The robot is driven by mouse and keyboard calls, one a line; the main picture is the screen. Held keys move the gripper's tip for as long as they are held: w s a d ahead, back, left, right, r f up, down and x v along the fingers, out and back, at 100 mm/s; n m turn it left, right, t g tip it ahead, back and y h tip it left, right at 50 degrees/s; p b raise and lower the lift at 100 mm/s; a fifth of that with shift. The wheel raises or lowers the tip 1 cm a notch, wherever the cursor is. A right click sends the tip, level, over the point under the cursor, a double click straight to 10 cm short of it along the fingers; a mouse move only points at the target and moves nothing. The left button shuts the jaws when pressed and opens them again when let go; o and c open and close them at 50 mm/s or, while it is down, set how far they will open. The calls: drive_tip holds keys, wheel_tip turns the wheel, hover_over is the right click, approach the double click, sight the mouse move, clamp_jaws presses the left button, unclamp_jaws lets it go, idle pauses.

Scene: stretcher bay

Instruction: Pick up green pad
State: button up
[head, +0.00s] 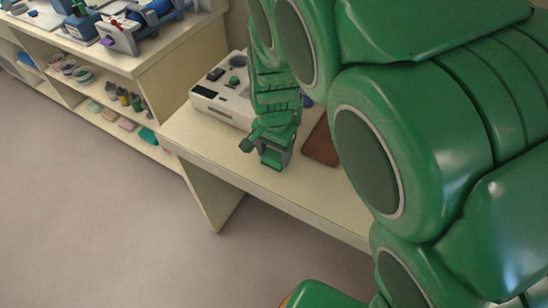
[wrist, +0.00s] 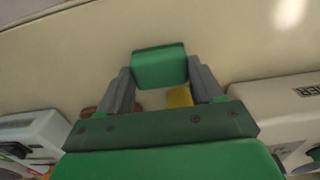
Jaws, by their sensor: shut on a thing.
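The green pad (wrist: 160,66) is a small rounded block between the two grey fingers of my gripper (wrist: 162,82) in the wrist view. The fingers press on its left and right sides, so my gripper is shut on it. A cream surface shows behind the pad. In the head view my gripper (head: 272,158) is over the cream table, in front of the white device. There I cannot tell the pad apart from the green parts of my arm.
A white device (head: 222,98) and a brown flat thing (head: 320,148) are on the cream table (head: 225,165). A shelf unit (head: 150,62) at left holds blue equipment, bowls, bottles and several coloured pads. A yellow thing (wrist: 180,97) shows between my fingers. The floor (head: 90,210) is clear.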

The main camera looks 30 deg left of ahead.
drive_tip(key=shift+c, duration=0.7)
